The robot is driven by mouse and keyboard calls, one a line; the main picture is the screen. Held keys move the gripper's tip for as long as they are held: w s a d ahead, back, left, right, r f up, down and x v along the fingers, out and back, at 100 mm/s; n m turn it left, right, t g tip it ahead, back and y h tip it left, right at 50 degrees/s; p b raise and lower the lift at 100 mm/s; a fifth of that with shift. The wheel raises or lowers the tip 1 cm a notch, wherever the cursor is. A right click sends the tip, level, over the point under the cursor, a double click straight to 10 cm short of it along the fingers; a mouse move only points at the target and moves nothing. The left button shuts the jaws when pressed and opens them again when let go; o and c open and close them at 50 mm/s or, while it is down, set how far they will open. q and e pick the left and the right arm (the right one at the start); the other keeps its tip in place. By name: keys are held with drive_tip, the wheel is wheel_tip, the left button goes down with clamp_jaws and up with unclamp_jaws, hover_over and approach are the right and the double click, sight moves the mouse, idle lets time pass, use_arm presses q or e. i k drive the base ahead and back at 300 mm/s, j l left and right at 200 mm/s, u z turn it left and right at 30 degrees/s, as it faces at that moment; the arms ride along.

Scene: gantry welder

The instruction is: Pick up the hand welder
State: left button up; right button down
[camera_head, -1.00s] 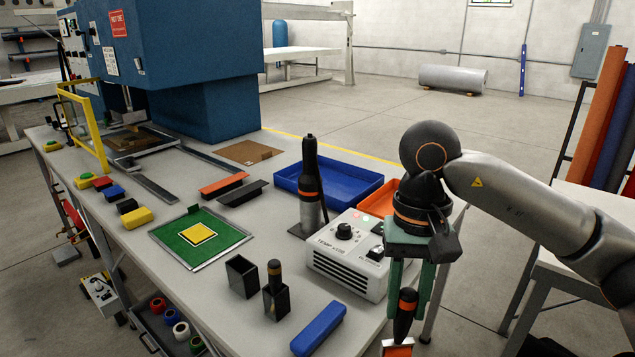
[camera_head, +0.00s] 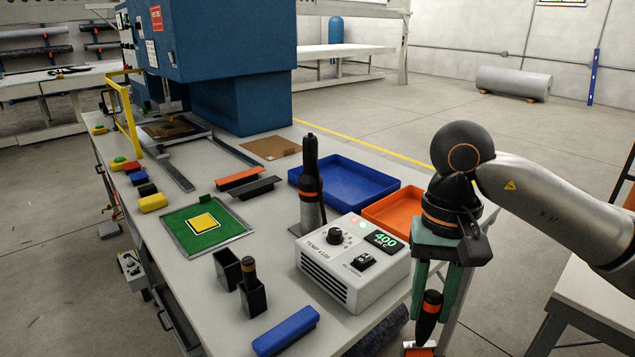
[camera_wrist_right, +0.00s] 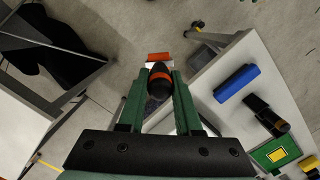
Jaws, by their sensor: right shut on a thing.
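The hand welder (camera_head: 311,185), with a black grip, an orange band and a silver barrel, stands upright on the table behind the white control box in the head view. My right gripper (camera_head: 432,290), with green fingers pointing down, is beside the table's right edge, to the right of the box and apart from the welder. It is shut on a roller-like hand tool (camera_head: 428,318) with a black handle and orange ring. The tool's orange-and-white end shows in the wrist view (camera_wrist_right: 158,57), where its handle lies between the fingers (camera_wrist_right: 160,88). My left gripper is not in view.
The white control box (camera_head: 348,278) shows a green 400. A blue tray (camera_head: 345,178) and an orange tray (camera_head: 393,210) lie behind. Black holders (camera_head: 229,270), a blue block (camera_head: 285,332) and a green mat (camera_head: 180,222) lie left of the box. A blue machine (camera_head: 235,50) stands behind.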

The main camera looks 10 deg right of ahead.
sight(307, 183)
drive_tip(key=i+l+u, duration=0.2)
drive_tip(key=l, duration=0.55)
drive_tip(key=i+l+u, duration=0.1)
drive_tip(key=l, duration=0.25)
drive_tip(key=i+l+u, duration=0.1)
drive_tip(key=l, duration=0.25)
drive_tip(key=i, duration=0.1)
